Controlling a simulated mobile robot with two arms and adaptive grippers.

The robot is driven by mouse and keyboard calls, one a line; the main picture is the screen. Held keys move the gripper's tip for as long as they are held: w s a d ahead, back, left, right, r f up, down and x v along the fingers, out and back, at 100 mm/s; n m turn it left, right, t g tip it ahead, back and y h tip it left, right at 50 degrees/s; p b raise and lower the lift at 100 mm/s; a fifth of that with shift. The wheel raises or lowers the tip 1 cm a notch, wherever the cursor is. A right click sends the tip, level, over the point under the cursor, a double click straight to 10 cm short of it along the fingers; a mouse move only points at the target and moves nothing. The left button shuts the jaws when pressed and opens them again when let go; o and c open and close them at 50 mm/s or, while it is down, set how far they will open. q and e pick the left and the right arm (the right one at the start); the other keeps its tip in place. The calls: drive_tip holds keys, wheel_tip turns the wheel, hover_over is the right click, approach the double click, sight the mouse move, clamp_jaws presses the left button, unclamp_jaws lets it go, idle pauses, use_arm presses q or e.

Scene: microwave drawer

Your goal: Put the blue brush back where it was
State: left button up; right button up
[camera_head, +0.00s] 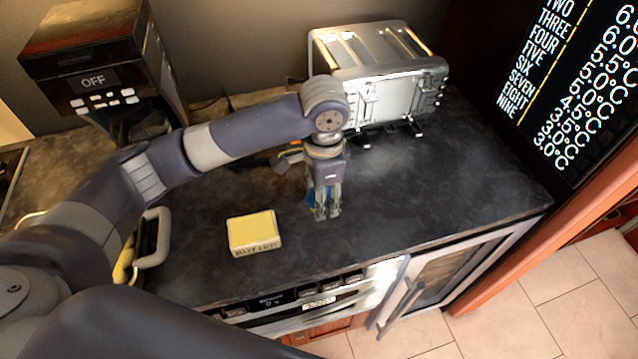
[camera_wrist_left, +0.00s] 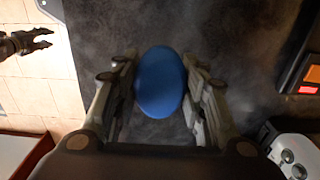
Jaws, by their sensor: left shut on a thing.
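My left gripper (camera_head: 325,212) points down over the dark counter (camera_head: 420,200), right of the yellow block, and is shut on the blue brush. In the head view only a small blue part of the brush (camera_head: 311,199) shows beside the fingers. In the left wrist view the brush (camera_wrist_left: 160,82) is a blue oval between the two fingers of my left gripper (camera_wrist_left: 162,95). Its lower part is hidden, and whether it touches the counter is unclear. My right gripper (camera_wrist_left: 42,39) shows small at the left wrist view's upper left, over the floor, with its fingers apart and empty.
A yellow block (camera_head: 254,232) with dark lettering lies on the counter, left of the gripper. A silver toaster (camera_head: 395,95) stands behind, and a coffee machine (camera_head: 95,75) at back left. A lit display (camera_head: 580,80) is at right. The counter right of the gripper is clear.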

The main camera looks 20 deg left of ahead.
use_arm(q)
drive_tip(key=w, duration=0.1)
drive_tip(key=w+a, duration=0.1)
drive_tip(key=w, duration=0.1)
drive_tip(key=w+a, duration=0.1)
drive_tip(key=shift+w+a+f+p, duration=0.1)
drive_tip(key=shift+w+f+p, duration=0.1)
drive_tip(key=shift+w+p, duration=0.2)
wheel_tip(320, 180, down, 3)
drive_tip(key=shift+r+p, duration=0.1)
drive_tip(key=shift+p, duration=0.55)
drive_tip(key=shift+f, duration=0.4)
use_arm(e)
drive_tip(key=shift+s+r, duration=0.25)
drive_tip(key=shift+r, duration=0.9)
use_arm(q)
drive_tip(key=shift+f, duration=0.1)
drive_tip(key=o, duration=1.2)
use_arm(e)
drive_tip(key=shift+a, duration=0.1)
